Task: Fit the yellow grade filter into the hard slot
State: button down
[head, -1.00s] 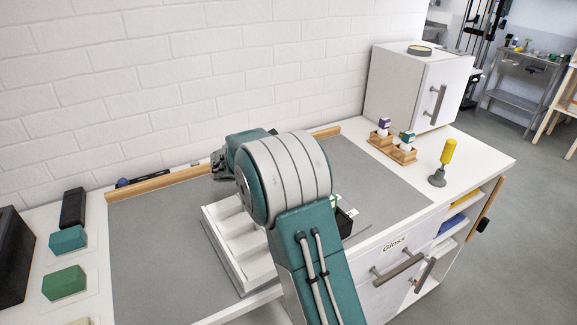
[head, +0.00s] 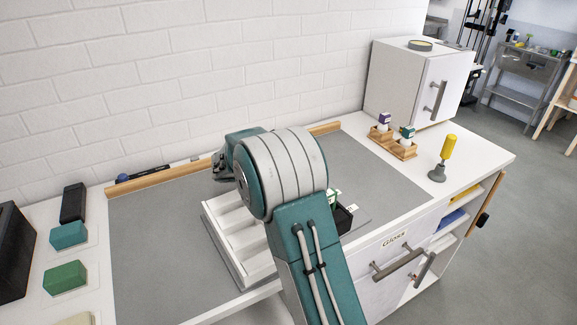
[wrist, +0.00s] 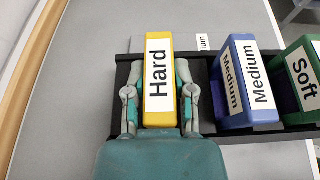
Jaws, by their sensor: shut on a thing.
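In the wrist view the yellow filter (wrist: 159,83), labelled "Hard", stands between the two fingers of my gripper (wrist: 158,107). My gripper is shut on it, one finger on each side. The filter is over the left end of the black rack (wrist: 211,70). I cannot tell how deep it sits, and the hard slot is hidden beneath it. The blue "Medium" filter (wrist: 244,82) and the green "Soft" filter (wrist: 303,72) stand in the rack to the right. In the head view my arm hides my gripper and the yellow filter; part of the black rack (head: 343,218) shows.
A white divided tray (head: 240,250) is left of my arm on the grey mat (head: 155,235). A wooden rail (wrist: 37,65) runs along the mat's back. Small wooden holders (head: 403,152) and a yellow-handled tool (head: 448,147) stand at the right. The mat's left part is clear.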

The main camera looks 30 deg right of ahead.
jog(key=shift+f, duration=0.25)
jog(key=shift+c, duration=1.9)
grip_release()
jog(key=shift+a+r, duration=0.1)
jog(key=shift+a, duration=0.05)
jog(key=v, duration=0.7)
jog(key=shift+a, duration=0.35)
jog(key=shift+r, duration=0.15)
